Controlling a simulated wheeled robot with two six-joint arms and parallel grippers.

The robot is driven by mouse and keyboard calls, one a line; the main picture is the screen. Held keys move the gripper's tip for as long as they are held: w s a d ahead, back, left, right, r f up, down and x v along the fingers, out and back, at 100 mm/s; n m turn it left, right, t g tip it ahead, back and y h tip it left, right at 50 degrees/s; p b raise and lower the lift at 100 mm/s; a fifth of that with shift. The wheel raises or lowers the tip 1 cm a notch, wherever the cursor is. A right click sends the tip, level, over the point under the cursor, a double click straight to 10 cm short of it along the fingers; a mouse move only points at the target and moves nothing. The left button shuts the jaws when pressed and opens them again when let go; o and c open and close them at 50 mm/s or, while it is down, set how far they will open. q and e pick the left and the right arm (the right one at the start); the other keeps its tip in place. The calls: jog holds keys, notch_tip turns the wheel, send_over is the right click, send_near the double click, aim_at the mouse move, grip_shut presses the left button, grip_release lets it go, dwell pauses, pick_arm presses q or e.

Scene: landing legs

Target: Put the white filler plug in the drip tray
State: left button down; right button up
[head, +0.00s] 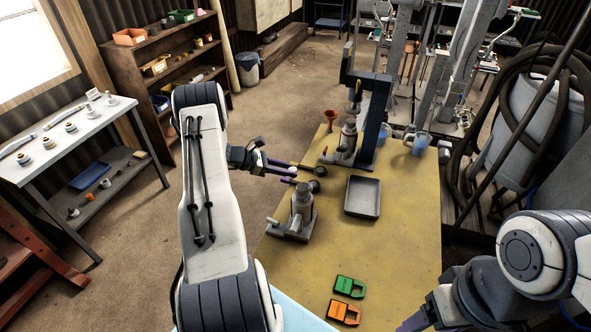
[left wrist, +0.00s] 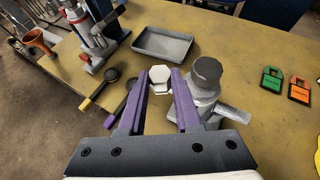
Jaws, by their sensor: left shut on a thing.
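The jack also shows in the left wrist view (left wrist: 206,75), right of the fingers. The drip tray (head: 363,197) is a shallow grey rectangular tray, bare inside, right of the gripper. It also shows beyond the fingertips in the left wrist view (left wrist: 162,44). My right gripper (head: 414,321) is only partly visible at the bottom edge.
The yellow bench top (head: 385,260) is clear around the tray. A blue press (head: 372,122), an orange funnel (head: 331,116) and a clear jug (head: 418,144) stand at the back. Green (head: 349,286) and orange (head: 344,312) tags lie in front.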

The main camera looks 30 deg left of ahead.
pick_arm(q)
jog(key=shift+s+a, duration=0.25)
notch_tip(320, 180, up, 6)
jog(key=p, duration=0.3)
dwell(0.5)
dwell(0.4)
